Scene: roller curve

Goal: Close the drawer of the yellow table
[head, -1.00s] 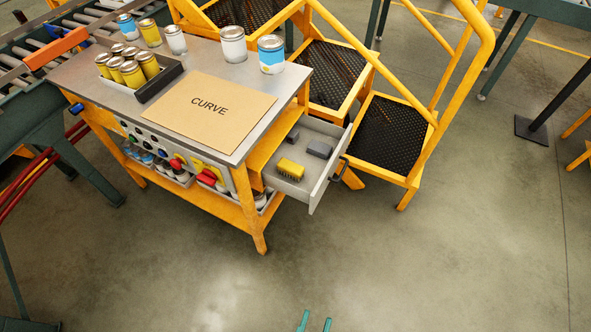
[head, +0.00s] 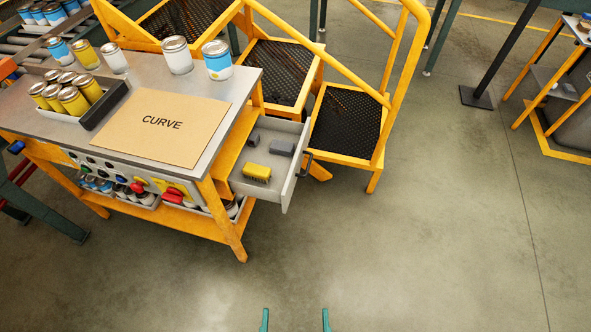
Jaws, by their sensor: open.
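The yellow table (head: 226,232) stands at the left in the head view, with a grey metal top. Its drawer (head: 291,180) is pulled out on the table's right side. A dark handle (head: 305,163) is on the drawer's outer front. The rest of my gripper is out of frame.
Yellow steps with black treads (head: 346,122) stand right behind the drawer, close to its handle. A board marked CURVE (head: 165,124), a tray of cans and several loose cans are on the tabletop. The floor (head: 430,250) at the right and front is clear.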

